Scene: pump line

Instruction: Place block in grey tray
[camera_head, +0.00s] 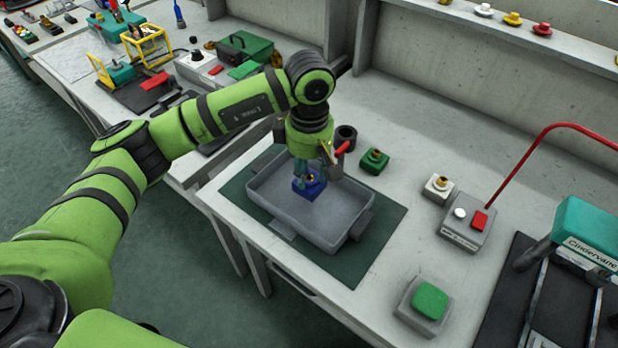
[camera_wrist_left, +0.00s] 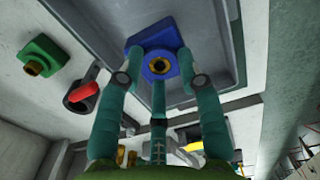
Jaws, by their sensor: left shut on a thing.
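The block is blue with a brass-coloured round fitting on top. In the head view the blue block (camera_head: 308,187) is inside the outline of the grey tray (camera_head: 335,237), near its back wall. My left gripper (camera_head: 307,172) points down over the tray and is shut on the block. In the left wrist view the teal fingers of my left gripper (camera_wrist_left: 161,78) flank the blue block (camera_wrist_left: 160,48), with the grey tray (camera_wrist_left: 215,50) behind it. I cannot tell whether the block touches the tray floor. My right gripper is not in view.
The tray sits on a dark green mat (camera_head: 384,243). A green block (camera_head: 374,161) and a dark cup with a red part (camera_head: 345,138) stand just behind it. A white block (camera_head: 437,188), a red-button box (camera_head: 470,229) and a green-button box (camera_head: 428,302) stand to the right.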

